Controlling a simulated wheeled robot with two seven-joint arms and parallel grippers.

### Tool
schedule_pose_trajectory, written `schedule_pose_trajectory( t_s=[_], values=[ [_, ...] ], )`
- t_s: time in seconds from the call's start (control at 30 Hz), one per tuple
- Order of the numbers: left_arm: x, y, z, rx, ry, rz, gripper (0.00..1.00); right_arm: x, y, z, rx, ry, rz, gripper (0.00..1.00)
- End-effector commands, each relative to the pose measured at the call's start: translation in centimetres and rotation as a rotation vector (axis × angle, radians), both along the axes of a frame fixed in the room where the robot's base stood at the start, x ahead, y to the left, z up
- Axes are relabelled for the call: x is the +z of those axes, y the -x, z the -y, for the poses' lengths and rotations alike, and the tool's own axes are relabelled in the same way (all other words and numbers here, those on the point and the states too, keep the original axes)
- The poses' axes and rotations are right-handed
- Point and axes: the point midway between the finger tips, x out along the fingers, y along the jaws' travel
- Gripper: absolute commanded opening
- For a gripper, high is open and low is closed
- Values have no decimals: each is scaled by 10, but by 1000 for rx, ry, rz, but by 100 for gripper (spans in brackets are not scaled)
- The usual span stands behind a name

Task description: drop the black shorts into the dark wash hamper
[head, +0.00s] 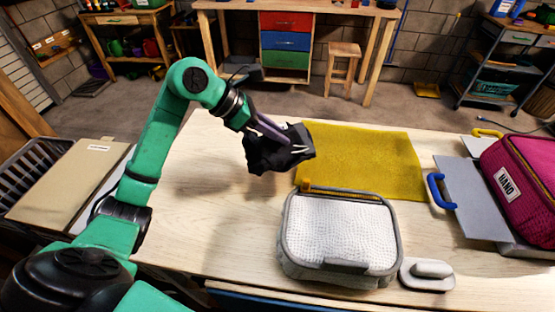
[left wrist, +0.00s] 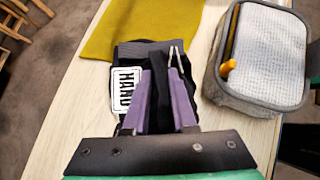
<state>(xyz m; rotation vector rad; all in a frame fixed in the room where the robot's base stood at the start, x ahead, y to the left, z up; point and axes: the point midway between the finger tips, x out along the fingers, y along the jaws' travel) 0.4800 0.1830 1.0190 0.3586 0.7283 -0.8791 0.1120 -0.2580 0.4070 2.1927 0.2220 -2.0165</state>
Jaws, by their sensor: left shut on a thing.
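The black shorts (head: 265,152) are a crumpled dark bundle gripped over the pale wooden table. Whether the cloth touches the table I cannot tell. A dark slatted basket (head: 32,152) stands at the left, partly covered by a beige panel (head: 70,182) whose label is too small to read. I cannot tell whether it is the dark wash hamper. My right gripper is not in view.
A yellow cloth (head: 365,155) lies behind a grey case with a white textured top (head: 340,232). A grey-white block (head: 427,274) sits beside it. A magenta bag labelled "HAND" (head: 525,190) is at the right, near a blue-handled grey panel (head: 470,195). The table's left part is clear.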

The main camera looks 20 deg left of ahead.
Motion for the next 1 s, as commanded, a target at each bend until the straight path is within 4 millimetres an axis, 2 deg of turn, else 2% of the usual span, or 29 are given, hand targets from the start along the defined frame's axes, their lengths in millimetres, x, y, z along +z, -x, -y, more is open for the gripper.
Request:
schedule_pose_trajectory(
  t_s=[0.13, 0.33, 0.5, 0.77, 1.0],
  values=[
    [-32, 1, 1, 1, 3, -4, 0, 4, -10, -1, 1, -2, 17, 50],
    [-57, 1, 0, 0, 2, -2, 0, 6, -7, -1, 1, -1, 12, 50],
    [-87, 1, 0, 2, 3, -2, 0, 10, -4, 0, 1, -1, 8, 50],
    [-93, 0, 0, -1, -1, 0, 0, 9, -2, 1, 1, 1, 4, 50],
    [-101, 1, 0, -1, -4, -4, 0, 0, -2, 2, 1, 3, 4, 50]
  ],
)
